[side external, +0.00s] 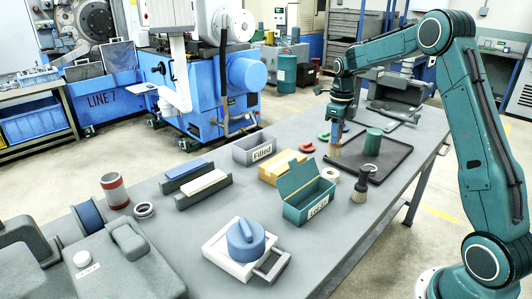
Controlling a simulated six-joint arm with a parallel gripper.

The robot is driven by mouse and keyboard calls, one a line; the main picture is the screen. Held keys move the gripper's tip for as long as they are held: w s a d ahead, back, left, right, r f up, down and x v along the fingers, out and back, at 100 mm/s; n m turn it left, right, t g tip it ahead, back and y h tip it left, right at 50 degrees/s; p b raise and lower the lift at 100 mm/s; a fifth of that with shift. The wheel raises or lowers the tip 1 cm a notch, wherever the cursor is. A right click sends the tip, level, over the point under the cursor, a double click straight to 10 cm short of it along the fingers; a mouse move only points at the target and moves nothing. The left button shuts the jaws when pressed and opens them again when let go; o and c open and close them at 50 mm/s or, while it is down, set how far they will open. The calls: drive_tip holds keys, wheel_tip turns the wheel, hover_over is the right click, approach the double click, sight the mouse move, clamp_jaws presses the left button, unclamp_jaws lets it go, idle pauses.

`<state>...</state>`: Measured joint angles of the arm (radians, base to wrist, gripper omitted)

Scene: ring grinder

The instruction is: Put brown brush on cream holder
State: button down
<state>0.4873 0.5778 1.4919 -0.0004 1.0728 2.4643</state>
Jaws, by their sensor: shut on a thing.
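My gripper (339,122) is shut on a brush with brown bristles (335,149). The brush hangs bristles down over the left part of the black tray; whether it touches the tray is hard to tell. The gripper hides most of its handle. The cream holder (208,183), a cream bar on a dark base, lies on the grey table left of the open teal box. It is well to the left of my gripper and looks empty.
A blue-topped holder (187,169) lies just behind the cream one. The black tray (395,168) bears a green cylinder (373,141). A dark brush (361,183) stands before it. A grey "Filled" bin (255,148) and open teal box (308,198) stand between tray and holders.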

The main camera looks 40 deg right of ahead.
sight(334, 151)
drive_tip(key=shift+f, duration=3.2)
drive_tip(key=shift+f, duration=0.15)
drive_tip(key=c, duration=1.2)
unclamp_jaws()
wheel_tip(334, 151, up, 12)
drive_tip(key=shift+r, duration=0.2)
